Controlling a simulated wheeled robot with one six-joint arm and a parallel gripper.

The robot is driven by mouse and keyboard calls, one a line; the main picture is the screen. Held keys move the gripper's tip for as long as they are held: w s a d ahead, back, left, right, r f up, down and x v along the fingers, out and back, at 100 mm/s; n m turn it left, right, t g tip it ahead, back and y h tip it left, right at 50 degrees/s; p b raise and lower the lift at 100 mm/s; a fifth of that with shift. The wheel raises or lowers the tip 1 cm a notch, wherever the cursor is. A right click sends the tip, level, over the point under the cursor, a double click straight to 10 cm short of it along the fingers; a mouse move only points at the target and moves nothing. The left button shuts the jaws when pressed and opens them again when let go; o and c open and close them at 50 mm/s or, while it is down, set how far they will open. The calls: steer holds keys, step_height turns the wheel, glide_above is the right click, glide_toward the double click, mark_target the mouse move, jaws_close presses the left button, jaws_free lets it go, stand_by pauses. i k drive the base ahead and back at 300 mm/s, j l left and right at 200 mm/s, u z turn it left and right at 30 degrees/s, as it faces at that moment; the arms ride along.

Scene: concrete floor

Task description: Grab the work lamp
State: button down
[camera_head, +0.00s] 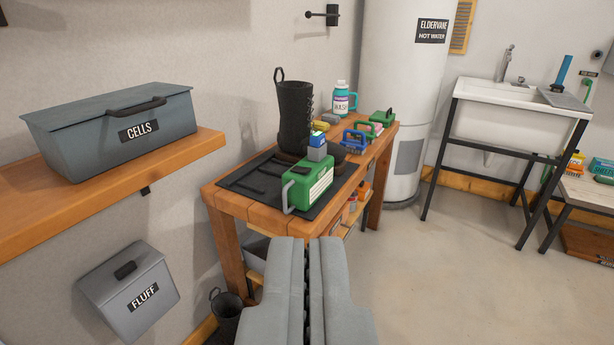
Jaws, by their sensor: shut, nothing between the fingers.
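My gripper (307,245) is at the bottom centre, shut and empty, in front of the wooden bench. A green box-like item (307,188) with a grey handle and a pale ribbed or lettered face stands on a black mat (243,180), at the bench's near end. It may be the work lamp, but I cannot tell for sure. It appears beyond my fingertips and apart from them. Smaller handled items, one blue (358,138) and one green (382,117), stand farther along the bench; I cannot tell exactly what they are.
A grey box labelled CELLS (120,130) sits on a left shelf (30,215). A water heater (405,90) and sink (510,115) are behind.

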mark_target(301, 192)
steer(key=i+l+u, duration=0.1)
steer(key=i+l, duration=0.2)
steer(key=i, duration=0.15)
steer(key=i+l+u, duration=0.1)
steer(key=i+l, duration=0.2)
steer(key=i, duration=0.15)
